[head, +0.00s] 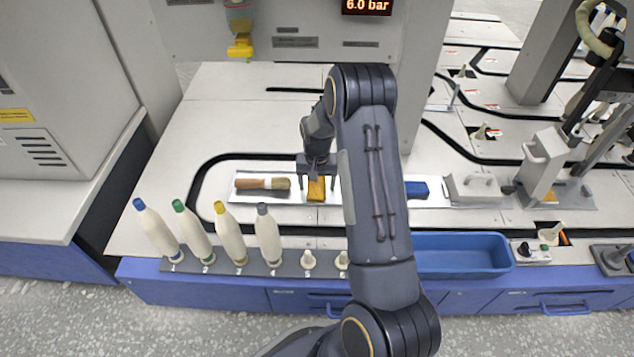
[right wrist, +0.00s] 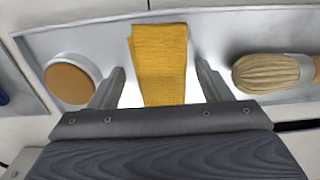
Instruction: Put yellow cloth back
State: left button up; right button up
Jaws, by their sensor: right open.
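The yellow cloth (head: 316,189) lies folded in the long pale tray (head: 224,199), in the middle of the head view. In the right wrist view the yellow cloth (right wrist: 160,62) lies between the two fingers. My right gripper (head: 318,186) points down over it with its fingers apart. In the right wrist view the right gripper (right wrist: 158,85) is open, one finger on each side of the cloth, with gaps showing. I cannot tell how far the fingertips are above the tray. My left gripper is not in view.
A brush (head: 262,184) lies left of the cloth; a round brown-topped container (right wrist: 70,78) sits on its other side. A blue block (head: 416,189) lies farther right. Several bobbins (head: 229,232) stand in front, beside a blue bin (head: 460,254).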

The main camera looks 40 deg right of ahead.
jog(key=shift+r, duration=0.1)
notch_tip(320, 180, up, 8)
jog(key=p, duration=0.4)
jog(key=shift+a+r, duration=0.1)
jog(key=shift+r, duration=0.15)
notch_tip(320, 180, up, 13)
jog(key=n+t+y, duration=0.1)
jog(key=t+y, duration=0.1)
send_over(317, 185)
jog(key=s+a, duration=0.6)
jog(key=a, duration=0.1)
jog(key=s+a+r+n+t+y, duration=0.1)
jog(key=s+a+r+n, duration=0.1)
jog(key=s+a, duration=0.5)
jog(key=s+a+r+n+t, duration=0.2)
jog(key=s+a, duration=0.4)
jog(key=s, duration=0.6)
notch_tip(317, 185, up, 3)
jog(key=shift+s+a+f+n+t+y, duration=0.1)
jog(key=shift+s+a+n+t+y, duration=0.25)
jog(key=shift+n, duration=0.35)
